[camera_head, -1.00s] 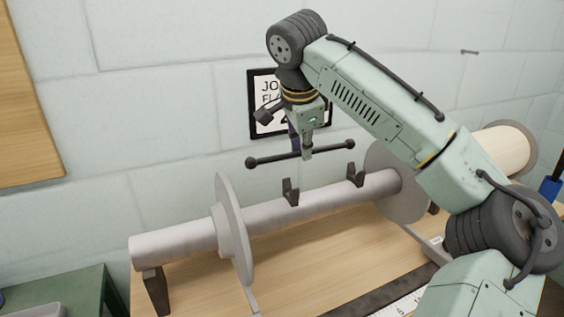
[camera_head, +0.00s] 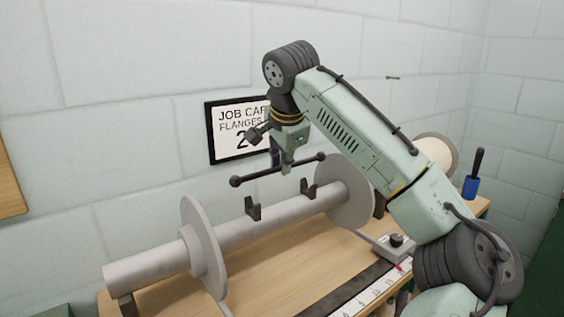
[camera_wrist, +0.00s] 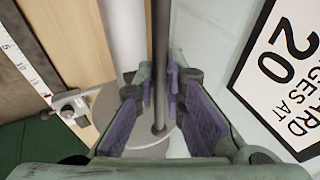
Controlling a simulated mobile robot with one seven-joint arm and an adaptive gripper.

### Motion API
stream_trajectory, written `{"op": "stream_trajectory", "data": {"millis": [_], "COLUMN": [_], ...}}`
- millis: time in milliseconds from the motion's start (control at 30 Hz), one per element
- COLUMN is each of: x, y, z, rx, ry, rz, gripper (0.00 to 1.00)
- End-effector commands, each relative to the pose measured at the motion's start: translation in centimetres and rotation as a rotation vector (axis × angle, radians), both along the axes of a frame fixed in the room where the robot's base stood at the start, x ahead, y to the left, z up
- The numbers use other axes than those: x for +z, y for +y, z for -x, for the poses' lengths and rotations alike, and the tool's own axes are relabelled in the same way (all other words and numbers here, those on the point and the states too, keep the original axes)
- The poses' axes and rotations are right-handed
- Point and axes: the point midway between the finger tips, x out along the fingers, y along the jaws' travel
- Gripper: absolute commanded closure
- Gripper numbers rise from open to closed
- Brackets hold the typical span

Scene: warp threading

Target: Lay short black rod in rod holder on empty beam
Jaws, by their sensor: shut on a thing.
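The short black rod (camera_head: 258,175) with ball ends is held by my gripper (camera_head: 285,168), which is shut on it near its middle. The rod is in the air above the bare grey beam (camera_head: 240,232), roughly along its length. The rod holder is two dark notched brackets on the beam, a left one (camera_head: 253,208) and a right one (camera_head: 308,188), both empty. In the wrist view the rod (camera_wrist: 160,60) passes between the purple-padded fingers of my gripper (camera_wrist: 160,95). A clear gap shows between rod and brackets.
Grey flanges stand at the beam's left (camera_head: 203,250) and right (camera_head: 346,192). A framed job card (camera_head: 228,118) hangs on the wall behind.

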Motion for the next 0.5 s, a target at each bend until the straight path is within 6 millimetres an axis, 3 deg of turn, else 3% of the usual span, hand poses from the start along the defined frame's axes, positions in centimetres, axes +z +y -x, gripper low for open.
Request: {"op": "stream_trajectory", "data": {"millis": [500], "x": [-4.4], "y": [0.1], "z": [0.0], "rx": [0.002], "ry": [-0.001], "rz": [-0.002], "gripper": [1.0]}}
